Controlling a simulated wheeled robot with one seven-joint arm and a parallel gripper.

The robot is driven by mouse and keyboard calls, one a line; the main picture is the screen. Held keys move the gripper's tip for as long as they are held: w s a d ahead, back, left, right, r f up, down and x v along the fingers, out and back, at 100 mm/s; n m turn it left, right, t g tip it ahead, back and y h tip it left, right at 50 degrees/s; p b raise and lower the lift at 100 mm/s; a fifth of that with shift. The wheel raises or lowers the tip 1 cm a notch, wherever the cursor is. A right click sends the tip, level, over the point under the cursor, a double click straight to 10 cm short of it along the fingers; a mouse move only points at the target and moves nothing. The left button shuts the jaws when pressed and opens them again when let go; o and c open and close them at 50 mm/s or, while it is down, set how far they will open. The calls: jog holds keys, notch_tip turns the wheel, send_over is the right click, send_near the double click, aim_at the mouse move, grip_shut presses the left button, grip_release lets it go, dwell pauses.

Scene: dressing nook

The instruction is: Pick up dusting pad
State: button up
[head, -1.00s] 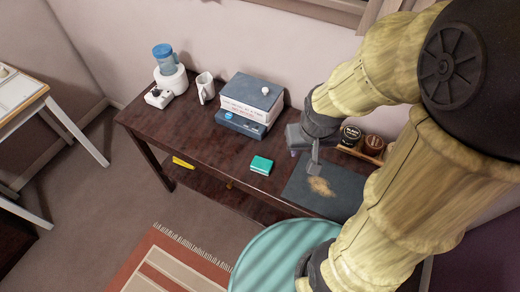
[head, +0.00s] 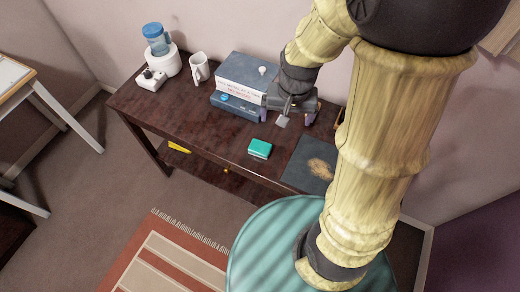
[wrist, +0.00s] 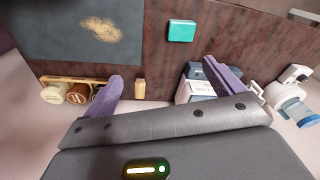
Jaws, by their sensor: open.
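The dusting pad looks to be the small teal block (head: 260,148) lying flat on the dark wooden table near its front edge. It also shows in the wrist view (wrist: 181,31), at the top, beyond the fingers and between their directions. My gripper (head: 290,115) is over the back part of the table, right of the books and behind the pad, apart from it. In the wrist view my gripper (wrist: 162,76) has its two purple fingers spread wide, with nothing between them.
A dark mat (head: 297,172) with tan powder lies right of the pad. Jars in a wooden tray (wrist: 58,79) sit at the back. Table around the pad is clear.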

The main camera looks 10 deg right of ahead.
jog(key=w+a+f+m+g+b, duration=0.1)
jog(key=w+a+f+m+b, duration=0.1)
jog(key=w+a+f, duration=0.3)
jog(key=shift+w+a+f+m+g+b, duration=0.15)
jog(key=shift+w+a+m+g+b, duration=0.2)
jog(key=shift+w+a+m, duration=0.3)
jog(key=shift+s+a, duration=0.1)
jog(key=shift+s, duration=0.05)
jog(key=b, duration=0.1)
send_over(260, 146)
notch_tip(260, 146, down, 12)
jog(key=shift+s+a+f, duration=0.1)
jog(key=shift+s+a, duration=0.05)
jog(key=f, duration=0.4)
jog(key=shift+d+f+b, duration=0.1)
jog(key=shift+d+b, duration=0.1)
jog(key=shift+b, duration=0.1)
jog(key=shift+f, duration=0.5)
